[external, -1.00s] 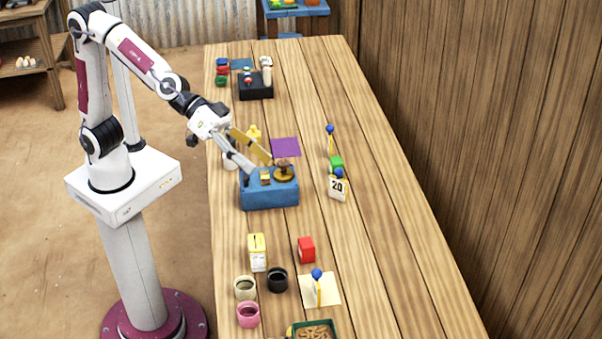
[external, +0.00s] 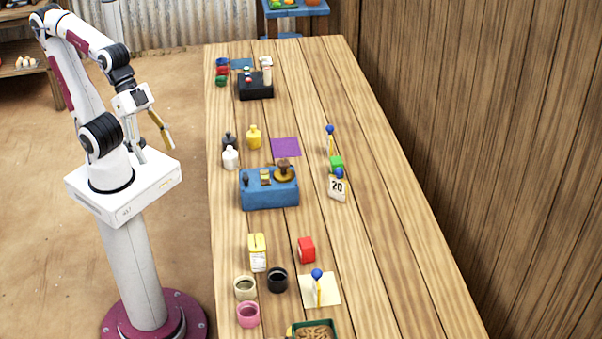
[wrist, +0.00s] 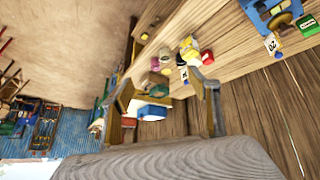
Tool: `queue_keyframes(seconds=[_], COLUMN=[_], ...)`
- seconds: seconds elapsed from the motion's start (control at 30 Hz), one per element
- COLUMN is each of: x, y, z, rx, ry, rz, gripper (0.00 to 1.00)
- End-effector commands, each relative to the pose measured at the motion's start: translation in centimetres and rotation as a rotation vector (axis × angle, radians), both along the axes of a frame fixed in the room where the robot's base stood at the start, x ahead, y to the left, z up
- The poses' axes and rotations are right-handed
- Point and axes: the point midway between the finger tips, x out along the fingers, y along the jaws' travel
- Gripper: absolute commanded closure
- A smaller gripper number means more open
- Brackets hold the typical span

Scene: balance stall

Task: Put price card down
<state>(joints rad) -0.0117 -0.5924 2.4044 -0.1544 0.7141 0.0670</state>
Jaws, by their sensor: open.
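The white price card (external: 337,188) marked "20" stands on the right half of the table, with a blue ball (external: 339,173) at its top edge. It is just in front of a green block (external: 337,162); I cannot tell if they touch. A white card (wrist: 271,44) that looks like it shows small at the upper right in the wrist view. My gripper (external: 152,146) is open, with nothing seen between its fingers. It is off the table's left side, above my base and well away from the card. Its open fingers (wrist: 164,92) also show in the wrist view.
A blue scale (external: 268,196) stands left of the card, with bottles (external: 254,138) and a purple mat (external: 285,147) behind it. Cups (external: 277,280), a red block (external: 306,249) and a cream mat (external: 331,288) are nearer the camera. The table's right side is mostly clear.

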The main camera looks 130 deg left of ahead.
Motion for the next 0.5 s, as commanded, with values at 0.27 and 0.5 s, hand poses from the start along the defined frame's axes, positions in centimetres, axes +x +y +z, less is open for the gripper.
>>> queue_keyframes(seconds=[0.27, 0.5], x=[-6.6, -8.0], y=[1.8, 2.3], z=[-2.6, -3.3], rx=[0.09, 0.113], ry=[0.104, 0.129], rz=[-0.004, -0.001], gripper=[0.39, 0.39])
